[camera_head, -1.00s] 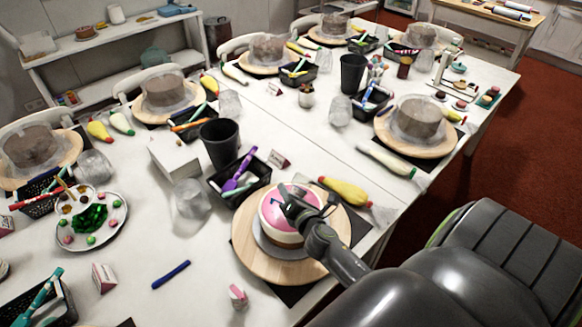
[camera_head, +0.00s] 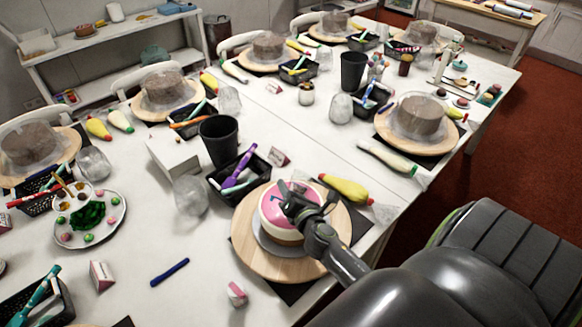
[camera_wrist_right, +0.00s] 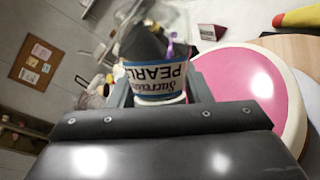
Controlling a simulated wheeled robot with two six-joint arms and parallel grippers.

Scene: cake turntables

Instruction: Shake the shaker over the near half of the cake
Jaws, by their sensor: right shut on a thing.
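The cake (camera_head: 272,216) has a pink top and white side and stands on a round wooden turntable board (camera_head: 258,262) at the near edge of the table. My right gripper (camera_head: 304,198) is over the right part of the cake in the head view. In the right wrist view it is shut on a clear shaker (camera_wrist_right: 156,80) with a white and blue pearls label. The label's lettering appears upside down there. The pink cake top (camera_wrist_right: 240,80) shows right of the shaker. In the head view the shaker is mostly hidden by the gripper. My left gripper is not in view.
A pink-and-white eraser-like block (camera_head: 236,293) lies near the board. Table is clear around the blue pen (camera_head: 170,272).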

